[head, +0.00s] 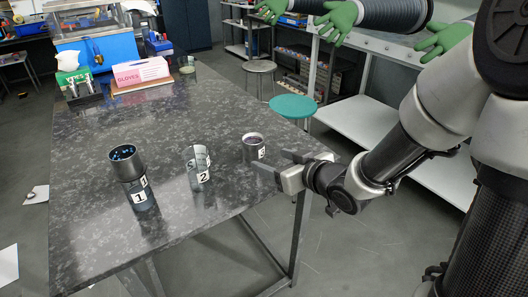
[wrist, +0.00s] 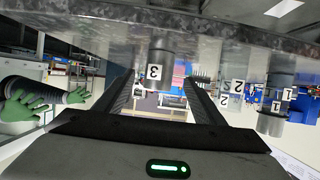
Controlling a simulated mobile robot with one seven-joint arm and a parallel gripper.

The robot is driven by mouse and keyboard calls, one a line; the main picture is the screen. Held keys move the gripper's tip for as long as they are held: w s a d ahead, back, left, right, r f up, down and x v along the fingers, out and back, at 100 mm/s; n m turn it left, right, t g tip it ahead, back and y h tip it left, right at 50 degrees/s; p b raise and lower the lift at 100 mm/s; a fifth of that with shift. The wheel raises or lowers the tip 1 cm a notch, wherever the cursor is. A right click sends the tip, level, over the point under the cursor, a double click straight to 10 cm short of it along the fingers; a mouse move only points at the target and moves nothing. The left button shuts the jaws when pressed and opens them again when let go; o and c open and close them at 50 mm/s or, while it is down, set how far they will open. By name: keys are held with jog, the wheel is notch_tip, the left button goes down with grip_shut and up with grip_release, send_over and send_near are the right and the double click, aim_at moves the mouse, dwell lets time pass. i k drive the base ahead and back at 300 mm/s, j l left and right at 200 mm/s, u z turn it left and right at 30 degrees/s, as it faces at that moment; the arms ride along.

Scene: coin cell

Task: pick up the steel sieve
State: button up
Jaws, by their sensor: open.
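A short steel cylinder (head: 253,149) labelled 3 stands upright near the table's right edge, with dark contents or a dark inside. In the wrist view, which is upside down, the same cylinder (wrist: 158,72) appears between my two fingers. My gripper (head: 277,160) is open and empty, low over the table edge right beside cylinder 3. A dark metal cylinder (head: 126,164) with blue specks in its open top sits on a vessel labelled 1 at the left. I cannot tell from these views which metal cylinder is the sieve, as no mesh shows clearly.
A clear vessel (head: 197,163) labelled 2 stands between the other two. A glove box (head: 141,72) and blue bin stand at the far end. A green stool (head: 293,107) is beyond the right edge.

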aim_at(125, 161)
jog(key=u, duration=1.55)
